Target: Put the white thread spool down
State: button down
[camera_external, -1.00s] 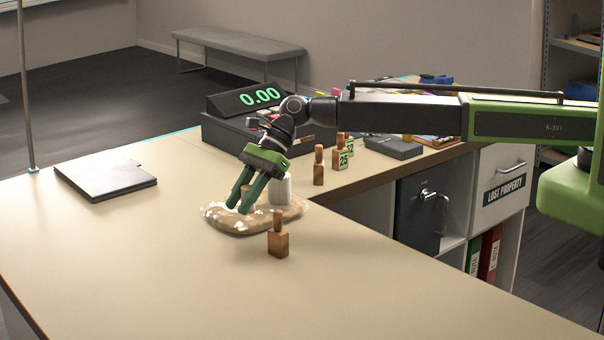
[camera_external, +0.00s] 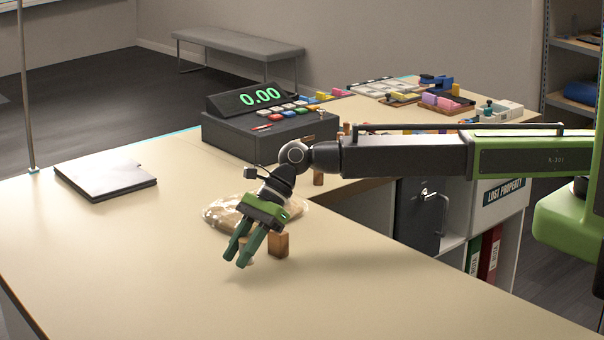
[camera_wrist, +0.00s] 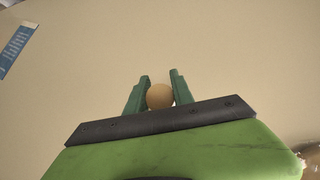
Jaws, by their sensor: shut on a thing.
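My gripper (camera_external: 237,259) is low over the counter (camera_external: 150,270), fingers pointing down. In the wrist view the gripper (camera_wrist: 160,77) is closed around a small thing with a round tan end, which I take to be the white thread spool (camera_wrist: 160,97). Only that end shows clearly there; its sides and any white thread are hidden. In the external view the fingers mostly cover it, and I cannot tell whether its base touches the counter.
A wooden block (camera_external: 279,245) stands close to the right of the fingers. A cash register (camera_external: 258,130) stands farther back, and a folder (camera_external: 105,180) lies at the left. The front left of the counter is clear.

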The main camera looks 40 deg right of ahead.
aim_at(241, 280)
notch_tip(241, 280, down, 4)
jog(key=b, duration=0.4)
jog(key=shift+r, duration=0.3)
jog(key=shift+f, duration=0.2)
jog(key=c, duration=1.1)
grip_release()
jog(key=shift+r+p, duration=0.25)
jog(key=shift+p, duration=0.05)
jog(key=p+v, duration=0.8)
jog(key=v, duration=0.4)
